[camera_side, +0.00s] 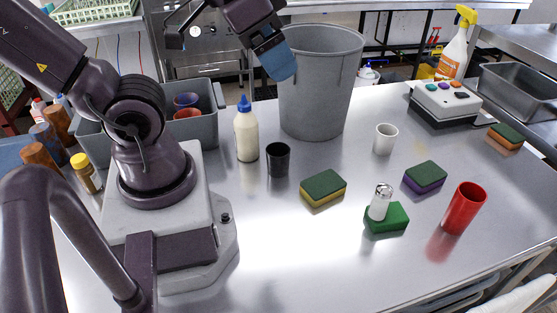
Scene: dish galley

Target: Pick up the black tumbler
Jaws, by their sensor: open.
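The black tumbler (278,160) stands upright on the steel table. It is just right of a cream bottle with a blue cap (246,134) and in front of the big grey bin (315,95). My gripper (281,68) is high above the table, over the left part of the bin's rim and well above the tumbler. It is open, with nothing seen in it; its blue fingertip pad faces down and the other finger is hard to make out.
A green-and-yellow sponge (323,188) lies right of the tumbler. A white cup (385,139), a purple-based sponge (425,176), a shaker (380,202) on a green sponge (388,218) and a red tumbler (464,208) stand farther right. The front middle of the table (310,255) is clear.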

